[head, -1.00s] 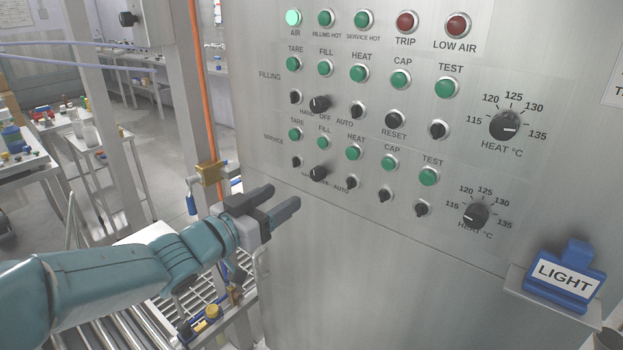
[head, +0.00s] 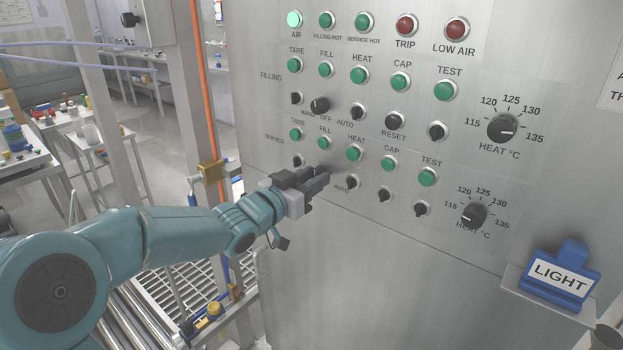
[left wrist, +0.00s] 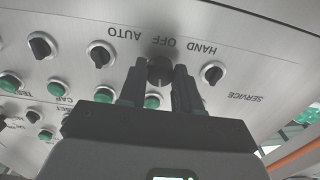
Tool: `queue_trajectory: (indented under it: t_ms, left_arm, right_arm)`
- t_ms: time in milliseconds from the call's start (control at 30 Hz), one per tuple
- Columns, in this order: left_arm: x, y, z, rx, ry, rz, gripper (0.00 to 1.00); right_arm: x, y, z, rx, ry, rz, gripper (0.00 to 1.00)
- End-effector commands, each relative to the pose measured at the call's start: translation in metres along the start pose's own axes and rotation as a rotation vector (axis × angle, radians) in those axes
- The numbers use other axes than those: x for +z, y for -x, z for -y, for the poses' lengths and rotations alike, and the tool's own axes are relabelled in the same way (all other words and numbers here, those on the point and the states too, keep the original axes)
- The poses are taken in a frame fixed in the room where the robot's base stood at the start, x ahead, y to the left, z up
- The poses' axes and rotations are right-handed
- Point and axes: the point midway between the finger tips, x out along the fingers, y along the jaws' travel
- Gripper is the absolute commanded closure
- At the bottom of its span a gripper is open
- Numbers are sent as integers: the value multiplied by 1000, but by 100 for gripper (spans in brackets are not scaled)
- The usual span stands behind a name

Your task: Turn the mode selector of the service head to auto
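The service row's mode selector, a black knob (left wrist: 160,70), shows upside down in the left wrist view below the HAND, OFF and AUTO labels. My left gripper (left wrist: 159,82) is open, with one finger on each side of this knob. I cannot tell whether the fingers touch it. Which label the knob points to is not clear. In the head view my left gripper (head: 322,174) is at the panel (head: 380,270) and hides the service selector. The AUTO label shows just right of the fingertips. My right gripper is not in view.
A similar filling selector (head: 320,105) sits above, with small black knobs and green buttons around it. The service heat dial (head: 474,214) is farther right. A blue LIGHT holder (head: 562,278) stands on a ledge at lower right. The lower panel is bare.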

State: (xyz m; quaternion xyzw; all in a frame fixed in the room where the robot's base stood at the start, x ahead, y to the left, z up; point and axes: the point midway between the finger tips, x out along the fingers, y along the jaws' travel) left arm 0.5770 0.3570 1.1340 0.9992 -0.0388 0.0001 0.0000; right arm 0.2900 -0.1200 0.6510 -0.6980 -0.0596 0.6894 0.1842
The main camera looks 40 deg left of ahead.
Motion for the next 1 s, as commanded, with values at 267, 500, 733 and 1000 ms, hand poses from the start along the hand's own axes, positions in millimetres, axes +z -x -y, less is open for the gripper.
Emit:
queue_trajectory:
  t_ms: [267,500,733,1000]
  left_arm:
    - [1,0,0,1,-10,-1,97]
    - [3,0,0,1,-98,-2,97]
    - [5,0,0,0,-277,-3,97]
    - [4,0,1,0,-522,-2,97]
  right_arm:
    - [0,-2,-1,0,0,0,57]
    - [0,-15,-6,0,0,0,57]
    - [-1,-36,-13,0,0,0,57]
    - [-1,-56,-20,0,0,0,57]
